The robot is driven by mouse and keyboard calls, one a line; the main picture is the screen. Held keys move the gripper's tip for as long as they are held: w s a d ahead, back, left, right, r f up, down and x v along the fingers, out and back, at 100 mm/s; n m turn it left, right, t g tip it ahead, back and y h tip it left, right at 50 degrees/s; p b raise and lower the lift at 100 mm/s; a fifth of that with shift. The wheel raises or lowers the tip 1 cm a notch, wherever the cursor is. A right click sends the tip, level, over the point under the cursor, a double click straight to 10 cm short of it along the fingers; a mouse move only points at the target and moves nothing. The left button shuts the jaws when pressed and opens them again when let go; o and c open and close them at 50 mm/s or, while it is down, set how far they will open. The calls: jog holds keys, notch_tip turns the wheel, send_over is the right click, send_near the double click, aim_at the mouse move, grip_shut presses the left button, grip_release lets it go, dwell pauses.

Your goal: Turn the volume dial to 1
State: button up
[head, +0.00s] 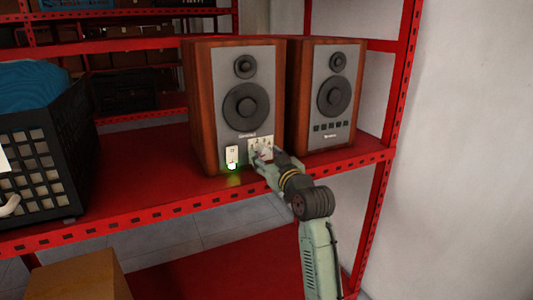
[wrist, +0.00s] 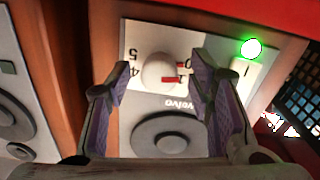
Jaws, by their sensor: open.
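The left speaker (head: 212,105) stands on the red shelf with a pale number plate (head: 253,143) low on its front. The volume dial (wrist: 158,72) is a round white knob with a red pointer mark. My gripper (wrist: 161,76) is open, with one finger on each side of the knob; contact is unclear. In the head view my gripper (head: 268,160) covers most of the dial.
A switch (head: 232,153) with a lit green lamp (wrist: 251,48) sits beside the dial. A second speaker (head: 318,95) stands close at right. A black crate (head: 45,165) is at left on the shelf (head: 130,210). The shelf between crate and speaker is clear.

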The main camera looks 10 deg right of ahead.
jog(key=shift+w, duration=0.15)
jog(key=shift+c, duration=0.3)
grip_shut()
dwell(0.3)
